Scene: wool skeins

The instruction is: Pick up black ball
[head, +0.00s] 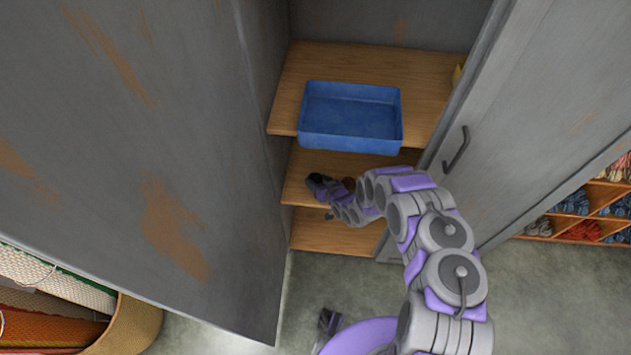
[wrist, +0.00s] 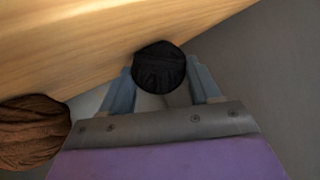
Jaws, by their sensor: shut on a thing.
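The black ball (wrist: 159,68) is a dark round skein held between the two fingers of my gripper (wrist: 163,85) in the wrist view. The gripper is shut on it, close beside a wooden shelf surface. In the head view my gripper (head: 318,182) is at the middle shelf of the open cabinet, at the end of my extended arm. The ball is small and dark there and hard to tell apart from the gripper.
A brown ball (wrist: 30,132) lies left of my gripper. A blue tray (head: 349,142) sits on the shelf above. Open grey doors stand left (head: 130,150) and right (head: 540,110). A basket of rolls (head: 135,325) is at lower left, and yarn cubbies (head: 590,212) are at right.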

